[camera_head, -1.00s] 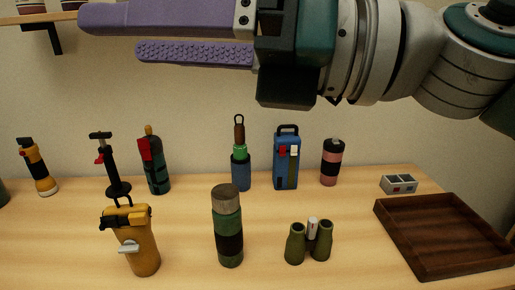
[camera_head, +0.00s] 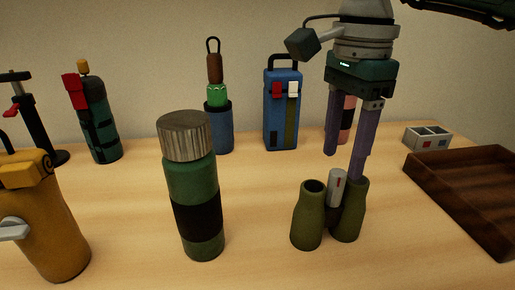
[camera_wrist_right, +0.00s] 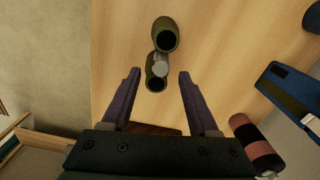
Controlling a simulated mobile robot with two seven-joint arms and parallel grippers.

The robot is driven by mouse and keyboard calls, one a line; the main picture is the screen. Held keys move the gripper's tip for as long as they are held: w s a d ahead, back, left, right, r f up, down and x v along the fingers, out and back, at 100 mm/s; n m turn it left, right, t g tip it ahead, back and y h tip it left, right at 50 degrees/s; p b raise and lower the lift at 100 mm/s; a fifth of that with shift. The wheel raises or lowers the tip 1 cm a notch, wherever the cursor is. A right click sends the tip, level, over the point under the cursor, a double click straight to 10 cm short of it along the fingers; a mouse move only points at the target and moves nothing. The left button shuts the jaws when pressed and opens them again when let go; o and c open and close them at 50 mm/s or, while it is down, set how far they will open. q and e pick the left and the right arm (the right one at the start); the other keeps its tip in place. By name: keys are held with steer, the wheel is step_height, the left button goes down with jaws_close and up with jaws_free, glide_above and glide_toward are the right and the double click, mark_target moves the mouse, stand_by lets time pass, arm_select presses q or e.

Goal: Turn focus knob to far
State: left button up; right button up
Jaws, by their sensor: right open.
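Green binoculars (camera_head: 307,222) stand upright on the table, to the right of centre in the head view. Their focus knob (camera_head: 337,188) is a light grey cylinder with a red mark, between the two barrels. My right gripper (camera_head: 344,168) points down over the binoculars, with purple fingers open and empty. One fingertip overlaps the right barrel's top in the picture; I cannot tell if they touch. In the right wrist view, the knob (camera_wrist_right: 160,66) lies between the open fingers (camera_wrist_right: 160,73), with visible gaps on both sides. My left gripper is out of view.
A green bottle (camera_head: 190,180) and yellow flask (camera_head: 50,225) stand left of the binoculars. A blue case (camera_head: 282,110) and a pink-black cylinder, partly hidden by my gripper, stand behind. A small grey box (camera_head: 428,137) and brown tray (camera_head: 465,205) lie right.

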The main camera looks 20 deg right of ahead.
mark_target(338, 172)
step_height(338, 172, down, 5)
steer(key=shift+f, duration=0.1)
steer(key=shift+c, duration=0.3)
jaws_close()
stand_by(0.5)
